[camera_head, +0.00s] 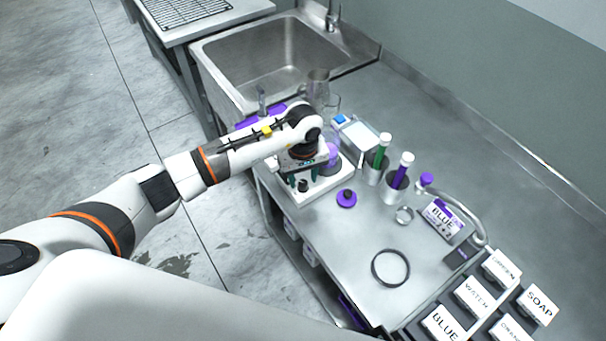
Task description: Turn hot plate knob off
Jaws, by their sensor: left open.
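The white hot plate (326,187) stands at the front left edge of the metal counter. A small dark knob (303,186) shows on its near side. A glass vessel with purple liquid (331,161) stands on the hot plate, partly hidden by my arm. My left gripper (302,178) points down over the near part of the hot plate. Its fingers are open, one to each side of the knob as seen from above. I cannot tell whether they touch it. My right gripper is not in view.
A purple-and-black round item (346,198) lies right of the hot plate. A black ring (390,267) lies nearer. Labelled boxes (475,296) fill the lower right. A sink (268,62) is behind.

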